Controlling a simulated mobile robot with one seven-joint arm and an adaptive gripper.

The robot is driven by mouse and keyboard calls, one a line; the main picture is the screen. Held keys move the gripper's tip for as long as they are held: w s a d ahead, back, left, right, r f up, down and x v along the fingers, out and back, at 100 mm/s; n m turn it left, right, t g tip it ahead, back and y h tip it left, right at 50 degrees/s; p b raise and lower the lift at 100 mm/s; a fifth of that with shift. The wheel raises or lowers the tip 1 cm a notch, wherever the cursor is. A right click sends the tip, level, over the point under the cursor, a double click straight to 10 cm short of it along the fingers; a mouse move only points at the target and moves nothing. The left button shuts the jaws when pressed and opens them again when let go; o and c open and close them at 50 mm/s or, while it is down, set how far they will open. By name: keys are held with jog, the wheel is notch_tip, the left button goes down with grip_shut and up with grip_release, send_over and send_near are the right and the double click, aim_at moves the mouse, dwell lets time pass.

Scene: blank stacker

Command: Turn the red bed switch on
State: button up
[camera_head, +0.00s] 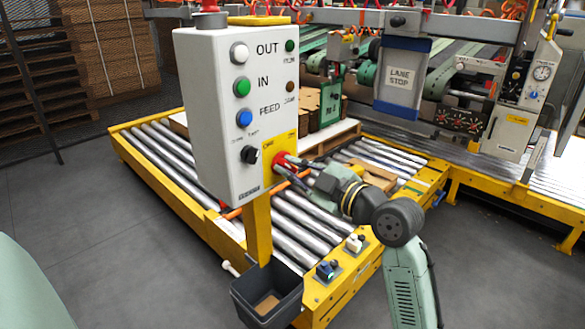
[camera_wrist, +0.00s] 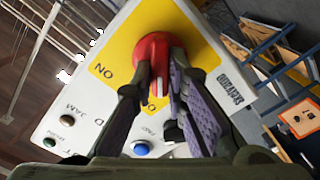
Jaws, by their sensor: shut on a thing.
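The red bed switch (camera_head: 284,161) is a red rotary knob on a yellow plate (camera_head: 269,150), low on the right part of a white control box (camera_head: 212,120). In the wrist view the red knob (camera_wrist: 153,52) sits on the yellow plate, with the word "ON" printed to its left. My gripper (camera_head: 291,163) reaches the knob from the right. In the wrist view its two fingers (camera_wrist: 160,80) stand on either side of the knob's handle and are shut on it. The fingers hide part of the handle, so I cannot read its exact setting.
The box has white, green (camera_head: 242,88) and blue (camera_head: 244,119) buttons and a black knob (camera_head: 250,154). It stands on a yellow post (camera_head: 258,225) beside a roller conveyor (camera_head: 290,215). A dark bin (camera_head: 265,295) is below. Grey floor is clear at left.

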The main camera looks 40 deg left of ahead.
grip_shut()
jog(key=shift+m, duration=0.3)
jog(key=m, duration=0.2)
jog(key=shift+r+m, duration=0.1)
jog(key=shift+m, duration=0.3)
jog(key=m+p, duration=0.2)
jog(key=m, duration=0.3)
jog(key=shift+w+r, duration=0.1)
jog(key=shift+w, duration=0.05)
jog(key=shift+w+m+p, duration=0.15)
jog(key=shift+m+p, duration=1.5)
jog(key=shift+m, duration=0.7)
jog(key=shift+w+m+p, duration=0.1)
jog(key=shift+m+p, duration=1.5)
jog(key=shift+m, duration=0.75)
